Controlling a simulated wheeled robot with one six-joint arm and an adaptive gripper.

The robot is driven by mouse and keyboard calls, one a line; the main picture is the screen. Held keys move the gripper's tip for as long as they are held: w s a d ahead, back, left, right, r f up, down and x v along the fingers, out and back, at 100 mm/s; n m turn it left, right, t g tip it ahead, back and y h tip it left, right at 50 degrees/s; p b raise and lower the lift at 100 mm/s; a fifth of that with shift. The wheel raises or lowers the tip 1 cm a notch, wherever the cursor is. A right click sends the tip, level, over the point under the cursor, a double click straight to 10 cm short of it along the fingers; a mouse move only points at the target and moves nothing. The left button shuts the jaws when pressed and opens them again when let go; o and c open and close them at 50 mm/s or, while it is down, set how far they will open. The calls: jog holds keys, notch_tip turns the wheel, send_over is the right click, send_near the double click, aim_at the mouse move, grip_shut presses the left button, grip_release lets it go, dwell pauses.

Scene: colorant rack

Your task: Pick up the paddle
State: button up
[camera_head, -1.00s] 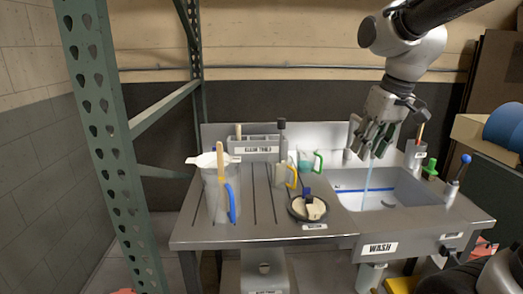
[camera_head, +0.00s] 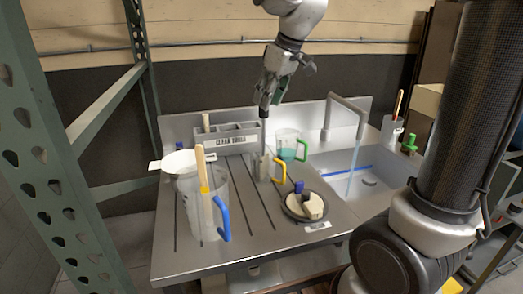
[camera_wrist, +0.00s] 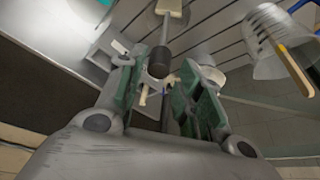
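A tool with a black grip (camera_head: 264,112) and a thin shaft, seemingly the paddle, stands upright by the small yellow-handled jug (camera_head: 263,170). I cannot tell whether its lower end is inside the jug. My gripper (camera_head: 266,98) points down just above and around the top of the grip. In the wrist view the green-padded fingers (camera_wrist: 168,92) are spread apart. The black grip (camera_wrist: 160,62) shows between and beyond their tips, with no visible contact. A wooden stick (camera_head: 202,170) leans in the large blue-handled pitcher (camera_head: 215,215).
A labelled rack (camera_head: 228,140) stands behind on the drainboard. A teal-filled cup (camera_head: 289,146) is right of the tool, and a round dish (camera_head: 304,207) holds a pale block. The sink (camera_head: 385,172) with running water is at right. A green post (camera_head: 75,150) stands at left.

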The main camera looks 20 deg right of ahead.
send_over(264, 144)
jog(key=w, duration=0.2)
notch_tip(264, 144, down, 8)
jog(key=shift+s+a, duration=0.1)
jog(key=shift+a, duration=0.25)
grip_shut()
